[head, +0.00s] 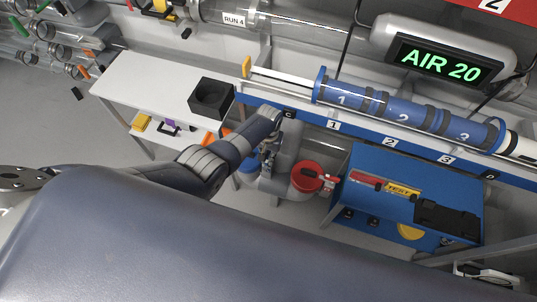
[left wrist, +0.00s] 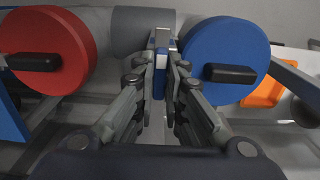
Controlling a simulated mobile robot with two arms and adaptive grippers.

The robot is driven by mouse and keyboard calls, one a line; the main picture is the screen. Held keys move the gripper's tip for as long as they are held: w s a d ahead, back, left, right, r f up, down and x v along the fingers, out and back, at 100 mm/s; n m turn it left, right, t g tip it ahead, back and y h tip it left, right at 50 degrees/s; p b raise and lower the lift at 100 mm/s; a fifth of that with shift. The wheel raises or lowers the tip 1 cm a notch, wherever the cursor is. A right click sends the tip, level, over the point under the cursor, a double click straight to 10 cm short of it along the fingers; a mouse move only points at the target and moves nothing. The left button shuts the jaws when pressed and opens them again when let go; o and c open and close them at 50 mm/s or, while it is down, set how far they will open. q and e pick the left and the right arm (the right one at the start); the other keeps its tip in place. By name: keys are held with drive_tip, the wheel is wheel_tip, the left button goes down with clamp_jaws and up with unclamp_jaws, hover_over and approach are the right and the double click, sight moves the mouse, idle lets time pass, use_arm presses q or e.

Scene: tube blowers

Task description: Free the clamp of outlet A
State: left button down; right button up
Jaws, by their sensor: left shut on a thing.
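My left gripper (head: 268,150) reaches down between a red round cap (head: 306,176) and a blue round cap (head: 246,165), by a grey pipe. In the left wrist view its fingers (left wrist: 166,85) are shut on a narrow blue and pale upright piece (left wrist: 160,70), which may be a clamp part. The red cap stands left of the fingers and the blue cap right, each with a black handle. I cannot read which outlet is A. The gripped piece is hidden by the arm in the head view. My right gripper is not in view.
A blue table (head: 400,170) with a yellow-labelled item stands right of the red cap. A white table (head: 150,75) with a black box (head: 211,98) is at left. A blue rail with numbered tags and a blue tube (head: 395,105) runs above. An AIR 20 display (head: 440,62) hangs at upper right.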

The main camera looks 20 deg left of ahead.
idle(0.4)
use_arm(q)
drive_tip(key=c, duration=1.7)
unclamp_jaws()
drive_tip(key=shift+o, duration=0.2)
wheel_tip(320, 180, up, 12)
